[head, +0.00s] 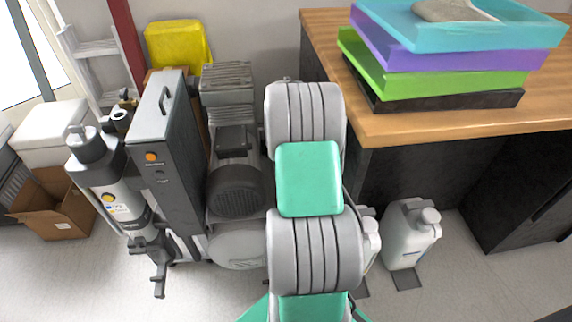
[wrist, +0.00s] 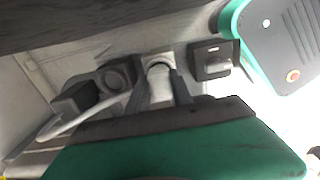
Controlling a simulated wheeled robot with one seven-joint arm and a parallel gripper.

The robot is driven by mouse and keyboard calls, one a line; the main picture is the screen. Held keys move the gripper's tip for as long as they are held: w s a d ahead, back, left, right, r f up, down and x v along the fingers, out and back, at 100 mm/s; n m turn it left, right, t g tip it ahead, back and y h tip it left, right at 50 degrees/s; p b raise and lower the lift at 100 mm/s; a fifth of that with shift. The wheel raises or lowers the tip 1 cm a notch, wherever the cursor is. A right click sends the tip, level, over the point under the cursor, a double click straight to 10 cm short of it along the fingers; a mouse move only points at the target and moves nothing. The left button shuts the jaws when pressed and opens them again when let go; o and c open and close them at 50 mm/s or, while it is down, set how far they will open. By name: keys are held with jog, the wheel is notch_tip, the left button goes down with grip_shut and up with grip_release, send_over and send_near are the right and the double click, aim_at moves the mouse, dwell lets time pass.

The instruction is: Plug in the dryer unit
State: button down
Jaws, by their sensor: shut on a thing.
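In the wrist view my gripper (wrist: 165,92) is shut on a white plug (wrist: 160,73). The plug's head is at a light socket position (wrist: 158,57) in a row of wall fittings; I cannot tell whether it is fully seated. In the head view my gripper is hidden behind my grey and green arm. A tall grey cabinet (head: 160,150) with an orange button and a white cylinder unit (head: 113,185) stand left of the arm; I cannot tell which is the dryer unit.
A dark round socket (wrist: 116,76) and a dark square fitting (wrist: 212,60) flank the plug. A white cable (wrist: 78,120) runs at left. In the head view a motor (head: 236,192) stands beside my arm. A wooden counter (head: 440,122) with stacked trays (head: 440,55) and a white jug (head: 408,235) are right.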

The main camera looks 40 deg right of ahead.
jog(key=shift+f+b, duration=0.3)
jog(key=shift+f, duration=0.5)
jog(key=c, duration=1.1)
grip_release()
jog(key=shift+o, duration=0.2)
jog(key=shift+r, duration=0.2)
notch_tip(320, 180, up, 8)
jog(key=p, duration=0.3)
jog(key=shift+f, duration=0.2)
